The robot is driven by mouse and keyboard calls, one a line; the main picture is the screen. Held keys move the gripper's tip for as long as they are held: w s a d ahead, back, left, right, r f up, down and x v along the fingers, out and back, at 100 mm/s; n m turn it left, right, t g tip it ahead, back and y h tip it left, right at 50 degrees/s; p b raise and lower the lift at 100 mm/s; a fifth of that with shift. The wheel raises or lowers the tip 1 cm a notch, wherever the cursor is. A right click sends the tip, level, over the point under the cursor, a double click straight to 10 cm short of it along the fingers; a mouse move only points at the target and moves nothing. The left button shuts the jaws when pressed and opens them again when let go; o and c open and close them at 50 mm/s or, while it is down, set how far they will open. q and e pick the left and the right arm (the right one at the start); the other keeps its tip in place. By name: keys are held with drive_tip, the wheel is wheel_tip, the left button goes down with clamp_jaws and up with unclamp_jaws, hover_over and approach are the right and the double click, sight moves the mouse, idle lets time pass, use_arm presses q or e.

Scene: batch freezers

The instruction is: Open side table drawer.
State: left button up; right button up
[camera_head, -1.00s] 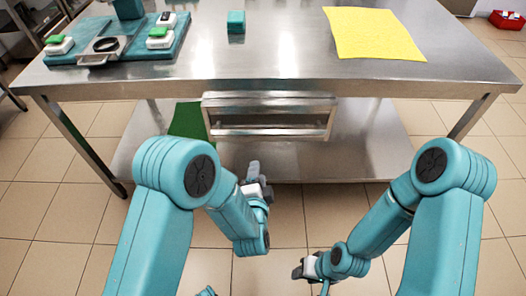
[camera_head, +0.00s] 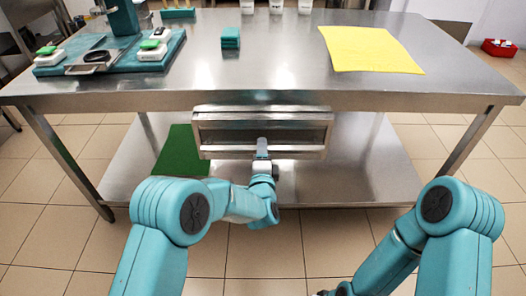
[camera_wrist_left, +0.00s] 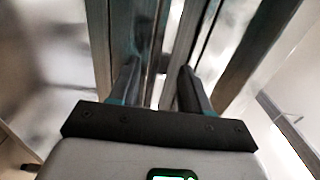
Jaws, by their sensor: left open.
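The steel drawer (camera_head: 225,136) hangs under the front edge of the steel table (camera_head: 285,75). Its front has a top rim and a long horizontal bar (camera_head: 215,153) along the bottom. My left gripper (camera_head: 262,146) is in front of the drawer, with its fingertips overlapping the bottom bar near its middle. In the left wrist view my left gripper (camera_wrist_left: 160,78) has its two fingers apart, and metal edges run past and between them. I cannot tell whether they touch the bar. My right gripper (camera_head: 325,292) barely shows at the bottom edge; its jaws are hidden.
On the tabletop are a teal tray (camera_head: 60,69) with small devices, a teal block (camera_head: 230,38), several white cups and a yellow cloth (camera_head: 372,50). A green sheet (camera_head: 182,152) lies on the lower shelf. Table legs stand at both sides. A red bin (camera_head: 499,48) is far right.

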use_arm(q)
drive_tip(key=shift+w, duration=0.95)
use_arm(e)
drive_tip(key=shift+w+f, duration=0.1)
drive_tip(key=shift+f, duration=0.1)
use_arm(q)
clamp_jaws()
